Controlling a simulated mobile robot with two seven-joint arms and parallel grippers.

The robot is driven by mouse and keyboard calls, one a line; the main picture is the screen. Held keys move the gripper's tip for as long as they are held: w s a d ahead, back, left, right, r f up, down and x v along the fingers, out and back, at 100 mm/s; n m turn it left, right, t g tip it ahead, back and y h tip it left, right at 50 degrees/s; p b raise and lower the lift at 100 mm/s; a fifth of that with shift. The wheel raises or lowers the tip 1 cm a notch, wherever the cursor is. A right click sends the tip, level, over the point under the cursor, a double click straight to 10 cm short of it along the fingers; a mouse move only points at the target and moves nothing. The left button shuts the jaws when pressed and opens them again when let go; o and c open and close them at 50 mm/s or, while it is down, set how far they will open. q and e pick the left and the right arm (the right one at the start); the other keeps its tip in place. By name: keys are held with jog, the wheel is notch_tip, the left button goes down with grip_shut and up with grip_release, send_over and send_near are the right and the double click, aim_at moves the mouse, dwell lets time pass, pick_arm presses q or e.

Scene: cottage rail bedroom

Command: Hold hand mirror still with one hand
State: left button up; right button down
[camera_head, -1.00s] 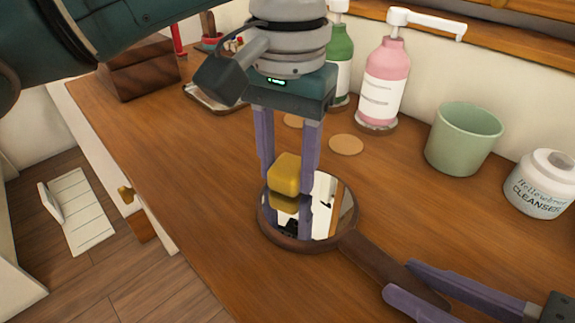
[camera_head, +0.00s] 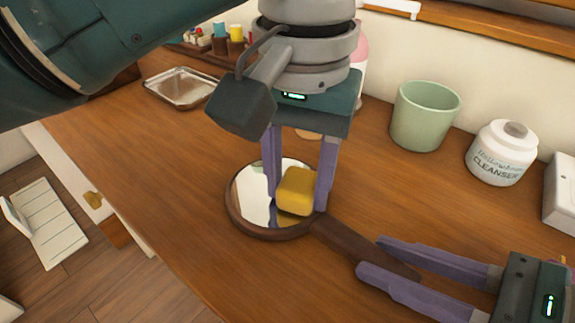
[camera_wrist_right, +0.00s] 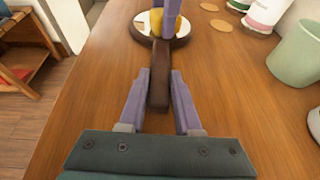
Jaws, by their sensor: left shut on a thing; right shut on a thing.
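The hand mirror (camera_head: 250,203) lies on the wooden counter, round glass facing up, its dark brown handle pointing right and toward me. My right gripper (camera_head: 371,257) is shut on the handle, one finger on each side. In the right wrist view the mirror handle (camera_wrist_right: 160,62) runs between the fingers of my right gripper (camera_wrist_right: 159,85). My left gripper (camera_head: 297,203) points down over the mirror, shut on a yellow sponge (camera_head: 297,188). The sponge is over the right part of the glass; whether it touches the glass is hard to tell.
A green cup (camera_head: 424,115) and a white cleanser jar (camera_head: 502,155) stand behind the mirror, with a white box (camera_head: 562,195) at the right. A metal tray (camera_head: 182,87) lies at the back left. The counter left of the mirror is clear.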

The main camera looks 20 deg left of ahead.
aim_at(256, 175)
pick_arm(q)
jog(key=shift+w+a, duration=0.3)
jog(key=shift+a, duration=0.45)
jog(key=shift+w+a, duration=0.25)
jog(key=shift+a, duration=0.45)
jog(key=shift+w+a+f, duration=0.1)
jog(key=shift+w+a, duration=0.2)
jog(key=shift+a, duration=0.5)
jog(key=shift+w+a, duration=0.3)
jog(key=shift+a, duration=0.5)
jog(key=shift+r, duration=3)
notch_tip(256, 175, up, 3)
